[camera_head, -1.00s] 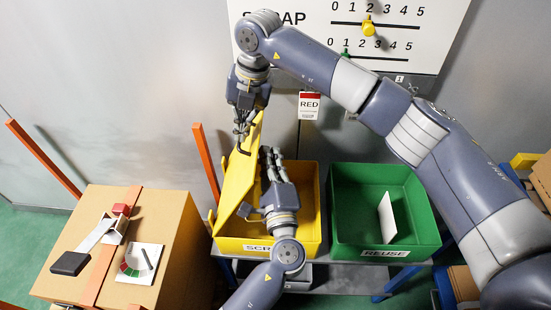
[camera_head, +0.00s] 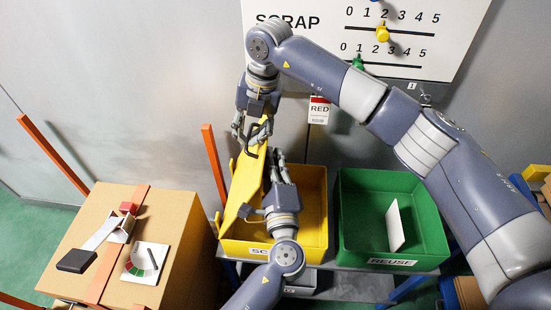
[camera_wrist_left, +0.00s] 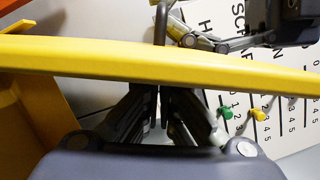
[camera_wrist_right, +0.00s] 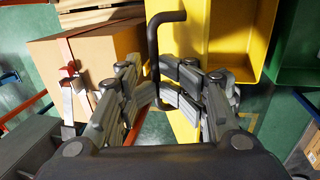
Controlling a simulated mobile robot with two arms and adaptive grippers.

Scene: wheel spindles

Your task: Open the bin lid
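The yellow scrap bin (camera_head: 318,215) stands with its lid (camera_head: 243,195) raised steeply at its left side. The lid's black bar handle (camera_head: 255,145) faces up near the lid's top edge; it also shows in the right wrist view (camera_wrist_right: 153,48). My right gripper (camera_head: 253,132) is at the handle with its fingers apart, the bar between or just beside them. My left gripper (camera_head: 277,160) is on the bin side of the lid, over the opening, fingers together. In the left wrist view the lid's edge (camera_wrist_left: 90,58) crosses in front of its fingertips and partly hides them.
A green reuse bin (camera_head: 350,235) with a white panel (camera_head: 394,226) stands right of the yellow bin. A cardboard box (camera_head: 110,240) stands at the left. Orange posts (camera_head: 213,160) rise beside the bin. A scrap counter board (camera_head: 300,30) hangs behind.

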